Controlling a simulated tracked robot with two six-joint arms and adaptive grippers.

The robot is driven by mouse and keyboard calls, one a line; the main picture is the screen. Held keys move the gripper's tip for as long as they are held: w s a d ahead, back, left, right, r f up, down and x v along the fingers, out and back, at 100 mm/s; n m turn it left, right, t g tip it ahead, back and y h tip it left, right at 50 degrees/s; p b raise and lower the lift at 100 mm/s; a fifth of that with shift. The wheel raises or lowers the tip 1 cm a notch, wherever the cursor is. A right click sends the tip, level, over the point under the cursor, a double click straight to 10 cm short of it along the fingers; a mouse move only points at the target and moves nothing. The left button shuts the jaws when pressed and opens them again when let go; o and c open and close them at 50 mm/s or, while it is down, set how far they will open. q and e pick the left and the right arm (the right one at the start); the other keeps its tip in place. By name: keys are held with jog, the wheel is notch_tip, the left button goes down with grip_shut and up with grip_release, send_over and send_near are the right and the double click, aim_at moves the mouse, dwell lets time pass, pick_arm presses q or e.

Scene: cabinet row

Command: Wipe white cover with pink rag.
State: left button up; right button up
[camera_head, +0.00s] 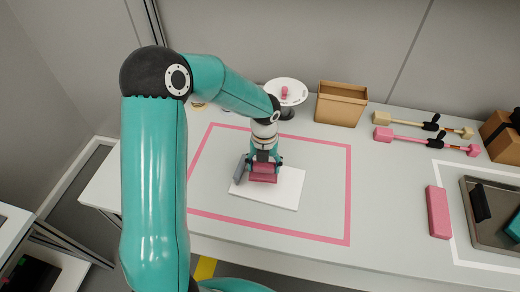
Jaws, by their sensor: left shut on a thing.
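The white cover (282,190) lies flat on the table inside a pink outlined rectangle. My left gripper (263,168) comes down over the cover's left half, shut on the pink rag (263,175), a dark pink block. The rag looks to be on or just above the cover; I cannot tell if they touch. A grey-blue piece (240,169) stands at the left side of the gripper. My right gripper is not in view.
A pink block (438,212) and a grey tray (482,244) are at the right. The table right of the cover is clear.

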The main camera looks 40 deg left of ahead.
pick_arm(q)
jog(key=shift+r+p, duration=1.45)
jog(key=shift+r, duration=0.45)
